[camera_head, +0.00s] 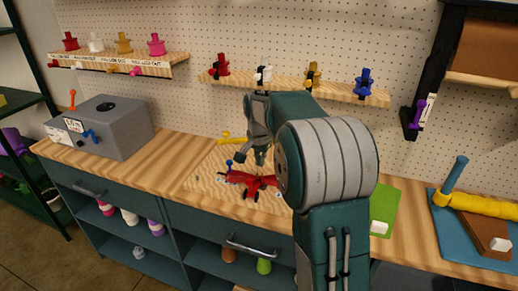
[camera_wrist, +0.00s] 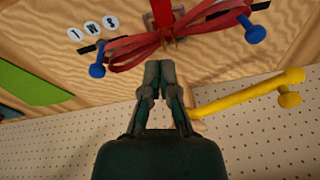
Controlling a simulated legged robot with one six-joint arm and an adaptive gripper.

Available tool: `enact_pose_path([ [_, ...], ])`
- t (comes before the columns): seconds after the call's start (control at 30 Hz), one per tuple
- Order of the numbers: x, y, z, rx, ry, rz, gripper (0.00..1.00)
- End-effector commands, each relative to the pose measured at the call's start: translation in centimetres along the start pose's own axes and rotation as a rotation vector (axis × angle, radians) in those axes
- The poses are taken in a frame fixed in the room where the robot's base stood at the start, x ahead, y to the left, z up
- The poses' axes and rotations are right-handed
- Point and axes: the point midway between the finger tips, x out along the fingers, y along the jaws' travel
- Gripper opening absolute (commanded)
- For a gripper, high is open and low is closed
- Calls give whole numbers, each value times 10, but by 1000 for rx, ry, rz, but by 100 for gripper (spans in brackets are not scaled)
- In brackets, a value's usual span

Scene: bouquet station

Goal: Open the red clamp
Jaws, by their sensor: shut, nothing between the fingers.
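The red clamp (camera_head: 252,182) lies on the wooden board on the bench. In the wrist view it shows as red looped bands (camera_wrist: 135,50) with an upright red bar (camera_wrist: 162,14). Blue-knobbed pegs (camera_wrist: 98,70) (camera_wrist: 255,33) stand at its two sides. My gripper (camera_head: 261,160) is above and just behind the clamp in the head view. In the wrist view my gripper (camera_wrist: 160,66) has its fingers together and empty, with the tips close to the clamp's near edge. I cannot tell whether the tips touch it.
A yellow bar (camera_wrist: 245,95) with knobs sits behind the clamp. A grey box (camera_head: 108,126) with levers stands on the bench at left. A green mat (camera_head: 386,208) and a blue mat (camera_head: 455,240) lie at right.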

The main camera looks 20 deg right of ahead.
Motion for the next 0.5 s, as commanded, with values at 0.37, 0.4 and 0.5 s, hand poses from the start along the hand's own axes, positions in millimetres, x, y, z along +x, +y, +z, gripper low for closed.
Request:
enact_pose_path([
  [0.37, 11, 0, 38, -1, 1, -1, 0],
  [0.4, 11, 0, 39, -1, 1, -2, 0],
  [0.5, 11, 0, 39, 0, 0, -1, 0],
])
